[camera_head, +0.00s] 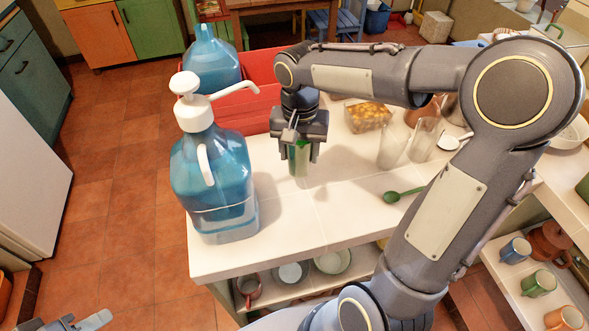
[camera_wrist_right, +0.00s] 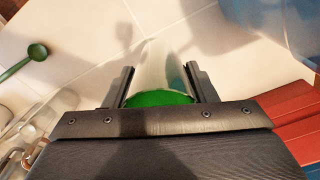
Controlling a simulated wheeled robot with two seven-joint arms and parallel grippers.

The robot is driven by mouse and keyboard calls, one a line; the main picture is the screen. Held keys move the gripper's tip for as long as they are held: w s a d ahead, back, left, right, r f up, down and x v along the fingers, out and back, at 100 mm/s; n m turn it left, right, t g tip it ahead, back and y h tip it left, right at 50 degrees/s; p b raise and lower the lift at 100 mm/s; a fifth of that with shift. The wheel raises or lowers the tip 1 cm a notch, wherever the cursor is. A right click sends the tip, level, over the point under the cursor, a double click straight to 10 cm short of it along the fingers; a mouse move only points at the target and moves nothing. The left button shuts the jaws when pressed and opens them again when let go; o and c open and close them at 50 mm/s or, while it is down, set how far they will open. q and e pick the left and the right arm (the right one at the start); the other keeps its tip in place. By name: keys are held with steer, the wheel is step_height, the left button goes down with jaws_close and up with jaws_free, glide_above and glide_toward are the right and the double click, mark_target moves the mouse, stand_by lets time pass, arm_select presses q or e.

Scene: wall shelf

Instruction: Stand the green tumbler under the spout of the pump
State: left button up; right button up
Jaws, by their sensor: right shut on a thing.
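The pump (camera_head: 192,114) is white and sits on a large blue bottle (camera_head: 212,170) at the counter's left front. Its spout (camera_head: 237,88) points right and slightly back. My right gripper (camera_head: 300,150) is shut on the green tumbler (camera_head: 299,163), right of the bottle and spout. The tumbler looks upright, clear with green at its top; I cannot tell if its base touches the counter. In the right wrist view the tumbler (camera_wrist_right: 160,70) is between both fingers. My left gripper (camera_head: 80,321) is partly cut off at the bottom left, away from the counter.
A red crate (camera_head: 240,108) and another blue bottle (camera_head: 212,55) stand behind.

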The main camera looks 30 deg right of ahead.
mark_target(299, 171)
steer(key=shift+f, duration=3.3)
steer(key=shift+f, duration=0.1)
steer(key=o, duration=1)
steer(key=shift+o, duration=0.2)
step_height(299, 171, up, 11)
steer(key=shift+f, duration=0.1)
steer(key=s+a+f+n+t+y, duration=0.1)
steer(key=s+a+n+t+y, duration=0.1)
steer(key=s, duration=0.6)
steer(key=s+a+f+n+t+y, duration=0.1)
steer(key=s+a+n+t, duration=0.1)
steer(key=s, duration=0.7)
steer(key=shift+f+n+t+y, duration=0.2)
steer(key=shift+n+t+y, duration=0.2)
steer(key=shift+n+t, duration=0.4)
